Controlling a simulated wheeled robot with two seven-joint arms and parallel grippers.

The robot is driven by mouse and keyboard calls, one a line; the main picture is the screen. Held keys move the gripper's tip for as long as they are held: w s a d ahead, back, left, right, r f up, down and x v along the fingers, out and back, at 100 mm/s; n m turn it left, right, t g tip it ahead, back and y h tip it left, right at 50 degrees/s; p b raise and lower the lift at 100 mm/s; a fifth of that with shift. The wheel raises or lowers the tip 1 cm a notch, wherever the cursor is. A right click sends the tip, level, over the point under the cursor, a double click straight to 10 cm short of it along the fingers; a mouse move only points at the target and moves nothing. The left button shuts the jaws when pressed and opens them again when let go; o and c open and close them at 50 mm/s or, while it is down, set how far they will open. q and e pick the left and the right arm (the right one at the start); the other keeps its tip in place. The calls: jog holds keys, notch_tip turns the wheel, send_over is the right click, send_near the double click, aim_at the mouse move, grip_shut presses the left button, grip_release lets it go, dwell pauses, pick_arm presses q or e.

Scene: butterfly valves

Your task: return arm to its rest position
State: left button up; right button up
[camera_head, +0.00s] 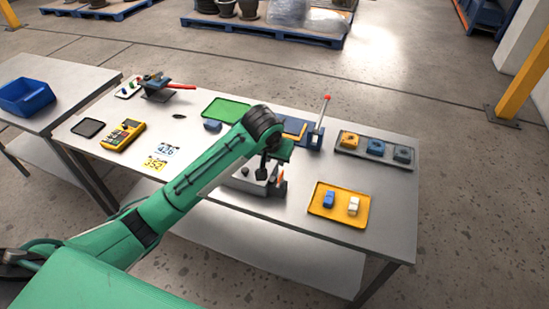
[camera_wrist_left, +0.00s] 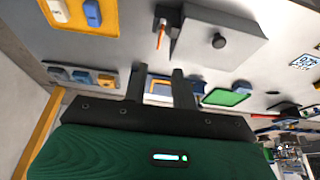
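My left arm (camera_head: 180,190) is stretched out from the lower left over the work table (camera_head: 215,195). Its gripper (camera_head: 265,168) points down above the table beside a grey box (camera_head: 246,181) with a black knob, and partly hides it. In the left wrist view the two black fingers (camera_wrist_left: 160,78) stand apart with nothing held between them; the grey box (camera_wrist_left: 218,40) shows beyond them. A valve with a red-tipped upright handle (camera_head: 321,114) stands behind the gripper. Another valve with a red handle (camera_head: 178,87) is at the back left. My right gripper is not in view.
A yellow tray (camera_head: 322,212) with a blue and a white block lies at the front right. A grey tray (camera_head: 343,150) with several pieces is behind it. A green tray (camera_head: 222,107), a yellow meter (camera_head: 123,134) and number cards (camera_head: 155,163) lie left. A blue bin (camera_head: 25,97) stands on a side table.

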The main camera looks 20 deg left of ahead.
pick_arm(q)
jog(key=s+d+f+m+h, duration=0.1)
jog(key=s+d+f, duration=0.1)
jog(key=s+f, duration=0.4)
jog(key=s+a+f, duration=0.2)
jog(key=s, duration=0.7)
jog(key=s+a+f+g, duration=0.1)
jog(key=s+a, duration=0.1)
jog(key=s, duration=0.7)
jog(key=s+a+f, duration=0.2)
jog(key=s, duration=0.7)
notch_tip(320, 180, down, 32)
jog(key=m+g+b, duration=0.1)
jog(key=b, duration=0.1)
jog(key=s+a+f+g+y+b, duration=0.1)
jog(key=s+a+f, duration=0.2)
jog(key=s+f, duration=1.7)
notch_tip(320, 180, down, 2)
jog(key=shift+f+g+b, duration=0.1)
jog(key=shift+g+b, duration=0.2)
